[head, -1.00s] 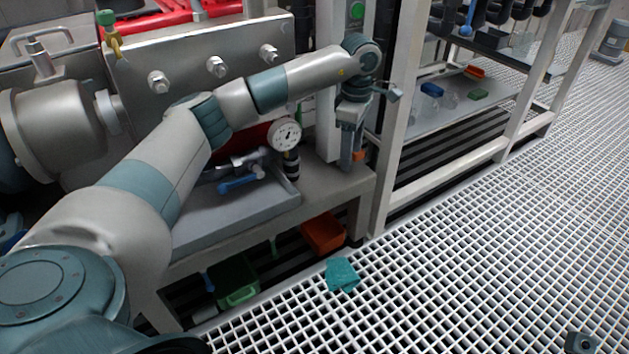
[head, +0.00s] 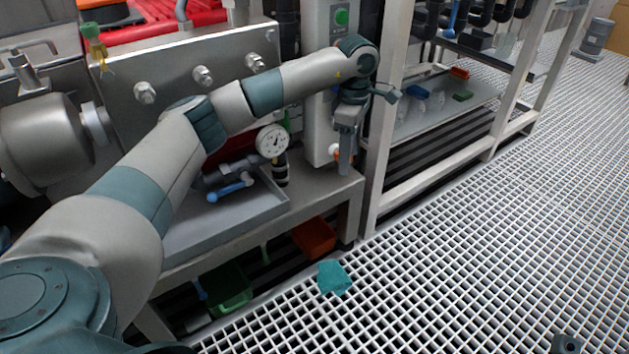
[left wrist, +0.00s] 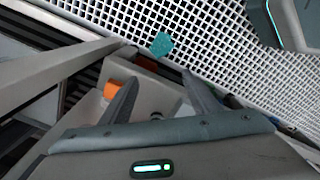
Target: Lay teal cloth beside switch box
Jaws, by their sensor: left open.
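The teal cloth (head: 333,278) lies crumpled on the white floor grating, just in front of the bench's lower edge. It also shows in the left wrist view (left wrist: 162,44), beyond the fingertips. The grey upright box with a green button (head: 322,90), seemingly the switch box, stands at the right end of the bench. My left gripper (head: 345,160) points down in front of this box, well above the cloth. In the left wrist view its fingers (left wrist: 160,82) are apart, with nothing between them. My right gripper is not seen.
A grey tray (head: 215,232) with a blue-handled valve is on the bench, near a round gauge (head: 271,141). An orange bin (head: 316,237) and a green bin (head: 232,290) sit beneath. A white frame post (head: 382,150) stands right of the box.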

